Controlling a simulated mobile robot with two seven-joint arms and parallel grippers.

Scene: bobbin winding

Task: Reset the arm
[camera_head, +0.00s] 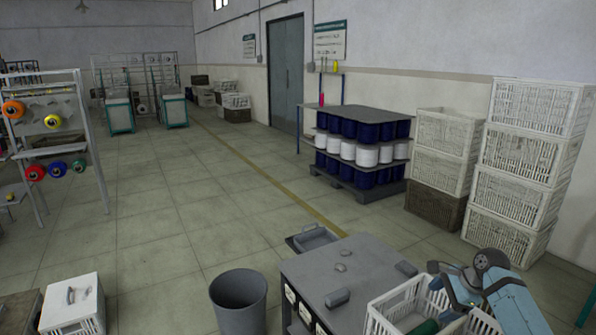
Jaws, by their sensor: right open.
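My right arm comes in at the lower right, with its blue links bent over a white basket (385,318). My right gripper (441,280) is at the basket's upper rim, open, and I see nothing held in it. Green objects (424,327) lie inside the basket, partly hidden by the arm and cut by the frame's lower edge. My left gripper is not in view.
A grey table (330,268) with a few small dark pieces stands left of the basket. A grey bin (240,300) stands beside it. Stacked white crates (520,160) and a pallet of blue and white spools (360,150) stand behind. The floor at left centre is clear.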

